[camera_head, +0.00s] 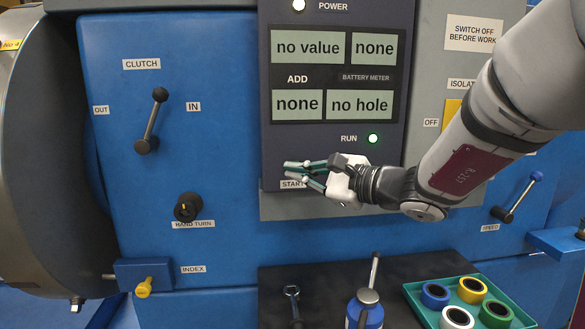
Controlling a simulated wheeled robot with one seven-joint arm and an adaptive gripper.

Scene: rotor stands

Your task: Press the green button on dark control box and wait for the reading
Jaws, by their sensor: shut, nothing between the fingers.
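The dark control box (390,45) is on the front of the blue machine. Its displays read "no value" and "none" above, "none" and "no hole" below. A green lamp (373,139) beside the word RUN is lit. A white lamp (299,5) is lit beside POWER. My gripper (296,169) is shut and empty, in front of the lower left of the box, just above the partly covered START label (290,184). I cannot make out the green button; my fingers may hide it. I cannot tell whether they touch the box.
A clutch lever (152,120) and a hand-turn knob (187,207) are at left. A dark mat (330,277) below bears a wrench (293,300), a blue bottle (365,308) and a green tray (417,301) of colored rings. A speed lever (517,198) is at right.

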